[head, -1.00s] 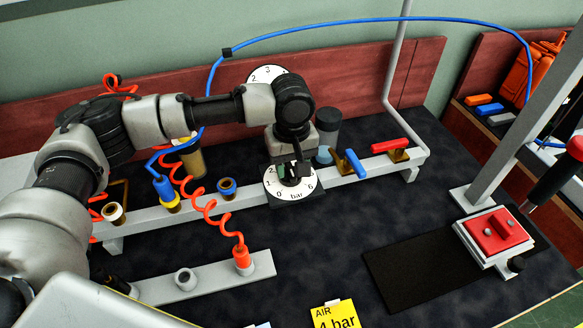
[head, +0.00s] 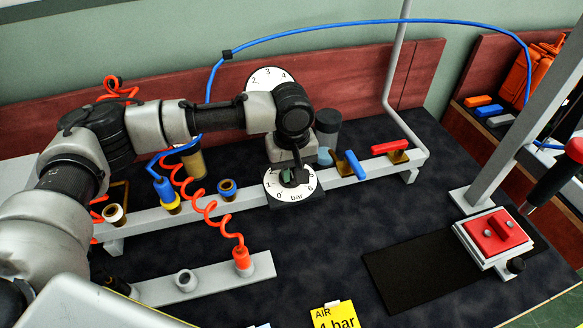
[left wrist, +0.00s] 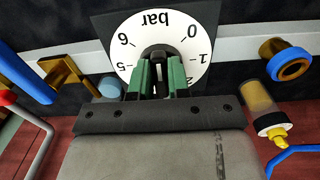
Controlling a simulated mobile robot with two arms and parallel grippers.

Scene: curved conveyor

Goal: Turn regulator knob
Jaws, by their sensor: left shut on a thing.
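The regulator dial (head: 276,191) is a white disc marked in bar, lying face up on a dark square plate on the grey rail. It also shows in the left wrist view (left wrist: 190,22). My left gripper (head: 290,175) comes down over the middle of the dial. In the left wrist view its green-padded fingers (left wrist: 157,76) are shut on the dark knob (left wrist: 157,52) at the dial's centre. The fingers and gripper body hide most of the knob and part of the scale. My right gripper is not in view.
A larger white gauge (head: 268,78) stands behind my arm. Blue (head: 355,165) and red (head: 390,146) valve handles sit right of the dial. Left are a blue-ringed port (head: 227,188) and a coiled red hose (head: 205,207). A black mat (head: 420,268) lies at front right.

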